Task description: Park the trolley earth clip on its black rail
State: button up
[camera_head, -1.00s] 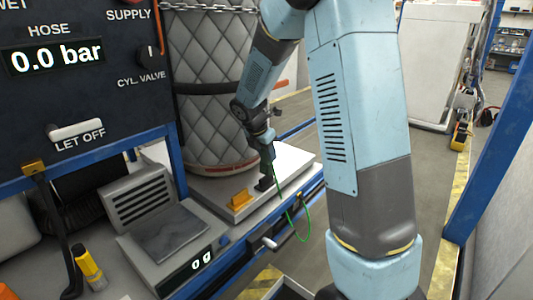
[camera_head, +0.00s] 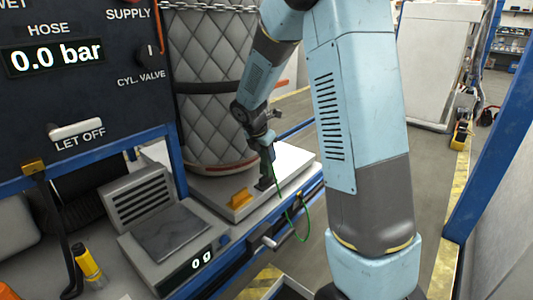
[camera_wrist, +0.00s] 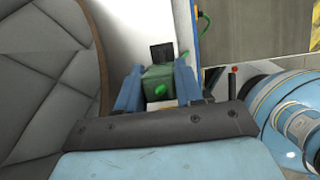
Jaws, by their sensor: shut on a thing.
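My gripper (camera_wrist: 158,90) is shut on the green earth clip (camera_wrist: 160,80), which sits between its two blue fingers in the wrist view. In the head view my gripper (camera_head: 268,160) points down over the right part of the white platform. A small black upright piece (camera_head: 265,183), which looks like the rail, stands just below the fingers. In the wrist view a black block (camera_wrist: 162,51) shows directly beyond the clip. I cannot tell whether the clip touches it. A green cable (camera_head: 287,215) hangs from the clip over the platform's front edge.
A large grey quilted cylinder (camera_head: 212,95) stands close behind. A scale (camera_head: 170,235) reading 0 g is front left.

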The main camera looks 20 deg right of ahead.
aim_at(267, 161)
jog(key=shift+f, duration=1.55)
jog(key=o, duration=1.2)
jog(key=shift+c, duration=0.2)
jog(key=v, duration=1.3)
jog(key=shift+r, duration=0.3)
jog(key=shift+a, duration=0.1)
